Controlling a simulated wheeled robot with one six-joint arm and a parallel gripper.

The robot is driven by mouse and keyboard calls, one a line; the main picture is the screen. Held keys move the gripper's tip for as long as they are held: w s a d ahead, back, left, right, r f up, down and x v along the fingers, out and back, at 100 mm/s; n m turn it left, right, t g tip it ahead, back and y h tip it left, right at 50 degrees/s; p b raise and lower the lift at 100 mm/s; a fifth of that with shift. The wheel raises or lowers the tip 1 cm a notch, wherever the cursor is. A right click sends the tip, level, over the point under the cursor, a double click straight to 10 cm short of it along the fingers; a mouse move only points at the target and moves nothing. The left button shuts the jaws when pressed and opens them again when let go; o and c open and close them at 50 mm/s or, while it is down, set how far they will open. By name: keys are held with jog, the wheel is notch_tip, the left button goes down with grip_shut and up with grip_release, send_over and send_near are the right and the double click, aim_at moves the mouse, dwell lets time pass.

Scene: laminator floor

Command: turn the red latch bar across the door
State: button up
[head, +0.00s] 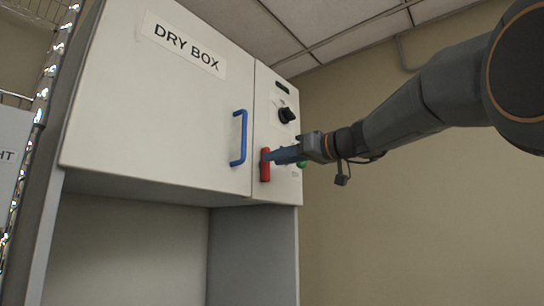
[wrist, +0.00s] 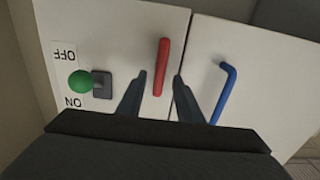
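The red latch bar (head: 265,165) stands upright on the narrow panel of the dry box, beside the seam with the door (head: 150,95). It lies along the seam and does not cross the door. My gripper (head: 270,156) is at the bar in the head view and hides part of it. In the wrist view, my gripper (wrist: 160,76) is open, with one finger on each side of the lower part of the red bar (wrist: 162,60). Gaps show between the fingers and the bar; how deep the fingers reach around it I cannot tell.
A blue door handle (head: 240,138) stands out left of the bar; in the wrist view it is close to the right finger (wrist: 226,90). A black knob (head: 287,115) sits above. A green-ended switch (wrist: 80,82) is on the panel. The space below the box is open.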

aim_at(265, 165)
jog(key=shift+p+x, duration=0.45)
jog(key=shift+x, duration=0.95)
